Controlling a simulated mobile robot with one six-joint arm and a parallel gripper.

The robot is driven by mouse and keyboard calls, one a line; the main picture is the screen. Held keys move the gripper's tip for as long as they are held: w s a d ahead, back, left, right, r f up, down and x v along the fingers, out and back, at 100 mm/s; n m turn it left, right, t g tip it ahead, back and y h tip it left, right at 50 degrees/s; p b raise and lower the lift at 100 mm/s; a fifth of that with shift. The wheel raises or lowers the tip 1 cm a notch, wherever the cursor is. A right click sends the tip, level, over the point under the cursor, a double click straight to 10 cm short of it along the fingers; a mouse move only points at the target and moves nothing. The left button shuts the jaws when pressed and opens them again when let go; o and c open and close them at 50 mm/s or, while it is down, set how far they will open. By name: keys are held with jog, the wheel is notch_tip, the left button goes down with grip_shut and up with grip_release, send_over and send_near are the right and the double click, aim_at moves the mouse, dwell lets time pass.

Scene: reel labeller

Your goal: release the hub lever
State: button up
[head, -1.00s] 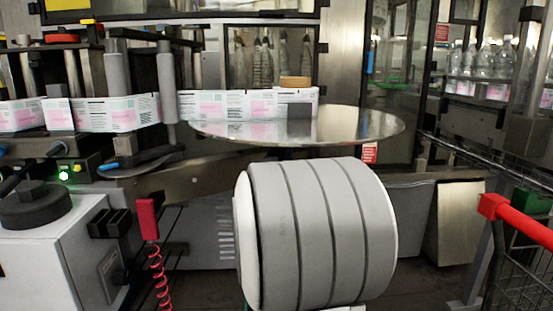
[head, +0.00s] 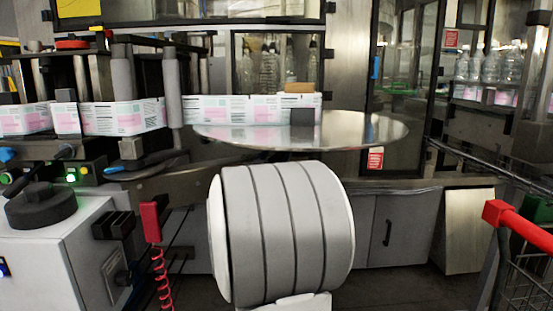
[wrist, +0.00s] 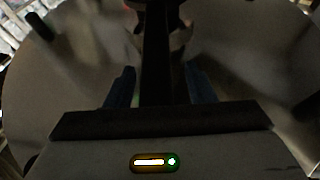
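The hub lever cannot be made out for certain. In the head view a round metal plate (head: 360,130) lies flat, with a tan piece (head: 298,87) and a dark block (head: 302,116) near its back edge. The wrist view looks onto a broad dim round surface (wrist: 240,55). My gripper (wrist: 160,72) has its two dark fingers apart there. I cannot tell whether this bar is the lever. No contact with the fingers is clear. My gripper does not show in the head view.
A band of printed labels (head: 120,117) runs along the machine to the plate. A white cabinet with a black knob (head: 40,205) is at left, beside a red piece on a coiled cord (head: 151,221). A red-handled cart (head: 525,225) stands at right. My large grey arm part blocks the middle.

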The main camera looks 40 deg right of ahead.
jog(key=v, duration=0.7)
jog(key=shift+a, duration=0.35)
jog(key=shift+s+f, duration=0.2)
